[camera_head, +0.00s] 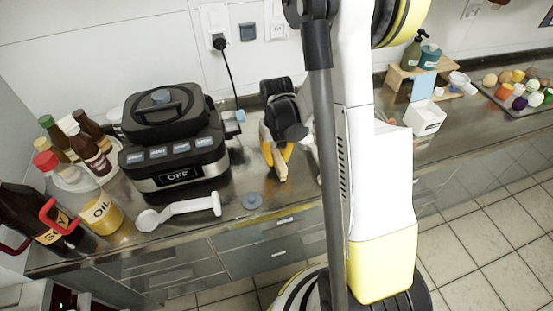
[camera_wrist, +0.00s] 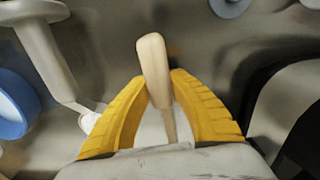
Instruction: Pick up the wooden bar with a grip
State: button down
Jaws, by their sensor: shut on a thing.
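The wooden bar (camera_wrist: 152,58) is a pale, rounded stick between the two yellow fingers of my gripper (camera_wrist: 160,90) in the wrist view. The fingers are shut on it from both sides, and one end sticks out beyond the fingertips. In the head view the bar (camera_head: 281,170) shows as a short light piece at the tips of my gripper (camera_head: 278,160), over the counter right of the black appliance. I cannot tell if the bar touches the counter. Its lower part is partly hidden by the gripper.
A black appliance (camera_head: 172,148) marked OFF stands left of my gripper. A white long-handled tool (camera_head: 180,210) and a small grey disc (camera_head: 252,201) lie in front. Bottles (camera_head: 88,151) and an oil jar (camera_head: 101,214) stand at left. A white box (camera_head: 425,119) is at right.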

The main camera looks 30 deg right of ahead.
aim_at(277, 154)
notch_tip(277, 154, up, 3)
jog(key=shift+r+p, duration=0.2)
jog(key=shift+p, duration=0.6)
jog(key=s+d+r+p, duration=0.4)
jog(key=s+d+r, duration=0.2)
jog(key=s+d, duration=0.2)
jog(key=shift+s+r, duration=0.3)
jog(key=shift+r, duration=0.1)
